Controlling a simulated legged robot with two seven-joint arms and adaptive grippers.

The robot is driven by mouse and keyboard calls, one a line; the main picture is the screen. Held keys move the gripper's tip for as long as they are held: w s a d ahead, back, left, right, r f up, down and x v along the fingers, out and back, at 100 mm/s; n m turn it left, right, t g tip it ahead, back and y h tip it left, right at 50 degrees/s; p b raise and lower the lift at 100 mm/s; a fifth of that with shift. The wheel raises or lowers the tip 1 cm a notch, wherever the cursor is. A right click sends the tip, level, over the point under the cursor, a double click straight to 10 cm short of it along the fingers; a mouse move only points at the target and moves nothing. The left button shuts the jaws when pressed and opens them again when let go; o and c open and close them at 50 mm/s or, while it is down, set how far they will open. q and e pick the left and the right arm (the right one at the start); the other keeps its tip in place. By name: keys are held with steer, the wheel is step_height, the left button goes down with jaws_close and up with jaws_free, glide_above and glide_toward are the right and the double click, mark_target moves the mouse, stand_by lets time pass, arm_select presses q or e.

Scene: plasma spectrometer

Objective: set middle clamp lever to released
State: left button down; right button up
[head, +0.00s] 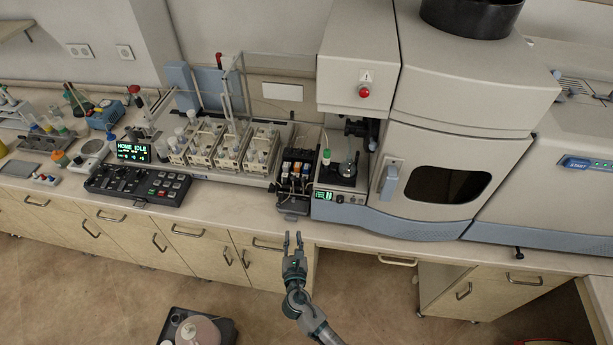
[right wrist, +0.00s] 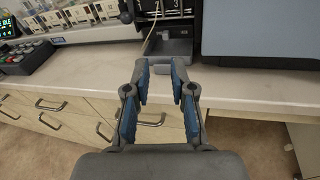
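A small black pump unit (head: 295,178) with clamp levers and thin tubes stands on the bench between the sample-rack deck and the large instrument. The levers are too small in the head view to tell the middle one or its position. The right wrist view shows only the lower part of the pump (right wrist: 168,45), with the levers cut off at the top edge. My right gripper (head: 293,240) is open and empty, in front of the bench edge and below the pump, touching nothing. It also shows in the right wrist view (right wrist: 161,75). My left gripper is not in view.
The rack deck (head: 228,172) with several sample racks and a black keypad (head: 137,187) lie left of the pump. The large grey instrument (head: 440,150) stands close on its right. A bare strip of bench top (head: 243,210) runs along the front, with drawers below.

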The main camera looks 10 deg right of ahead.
step_height(320, 180, up, 5)
steer(key=n+t+h, duration=0.1)
glide_toward(293, 182)
steer(key=w, duration=0.6)
steer(key=w+d, duration=0.1)
steer(key=w, duration=0.2)
steer(key=shift+d+f, duration=0.15)
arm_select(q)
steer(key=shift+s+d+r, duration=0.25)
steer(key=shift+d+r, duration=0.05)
arm_select(e)
jaws_close()
